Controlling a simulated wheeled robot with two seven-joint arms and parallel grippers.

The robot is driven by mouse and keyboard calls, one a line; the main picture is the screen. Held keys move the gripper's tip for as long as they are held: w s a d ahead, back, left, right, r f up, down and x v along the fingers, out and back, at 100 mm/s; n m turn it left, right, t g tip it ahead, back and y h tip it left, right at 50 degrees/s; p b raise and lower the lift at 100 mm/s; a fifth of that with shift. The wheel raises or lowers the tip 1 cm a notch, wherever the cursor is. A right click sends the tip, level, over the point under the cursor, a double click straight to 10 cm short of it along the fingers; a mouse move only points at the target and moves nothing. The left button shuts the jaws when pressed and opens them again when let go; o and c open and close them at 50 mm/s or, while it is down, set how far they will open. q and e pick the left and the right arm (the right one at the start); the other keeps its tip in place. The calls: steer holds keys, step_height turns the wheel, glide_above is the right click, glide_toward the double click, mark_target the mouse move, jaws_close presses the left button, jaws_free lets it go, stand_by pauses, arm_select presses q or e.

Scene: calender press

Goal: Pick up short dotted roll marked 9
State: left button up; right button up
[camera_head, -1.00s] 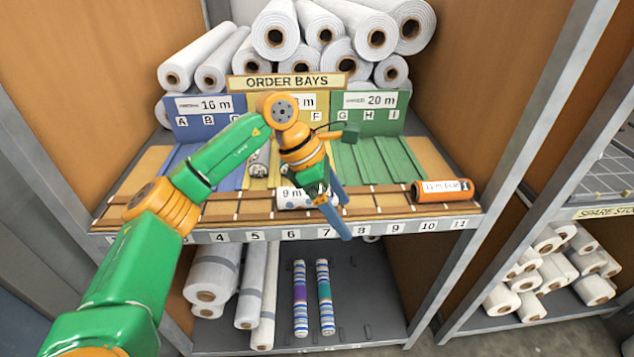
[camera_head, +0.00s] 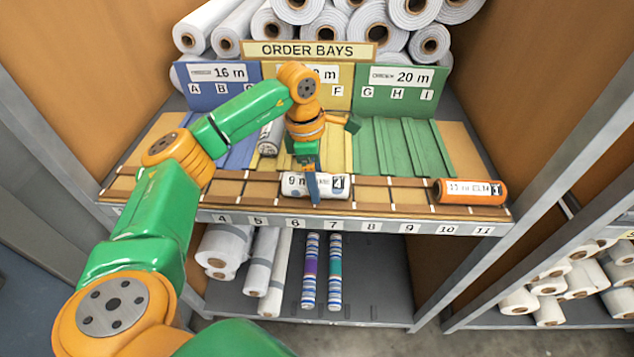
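A short white roll marked "9 m" (camera_head: 330,187) lies in the front row of the shelf, above slots 6 and 7. Part of it is hidden behind my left gripper (camera_head: 314,195). The blue fingers point down over the roll at its left half and look lined up one behind the other. I cannot tell whether they are closed on it or just around it. My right gripper is not in view.
An orange roll marked 11 m (camera_head: 470,191) lies at the right of the front row. Another roll (camera_head: 269,138) lies behind, near the blue and yellow bays. The green bay (camera_head: 400,145) looks empty. White rolls are stacked at the back.

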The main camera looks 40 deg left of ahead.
arm_select(q)
steer(key=shift+s+r, duration=0.15)
steer(key=shift+s, duration=0.05)
steer(key=c, duration=1.1)
steer(key=shift+o, duration=0.2)
steer(key=shift+w, duration=0.15)
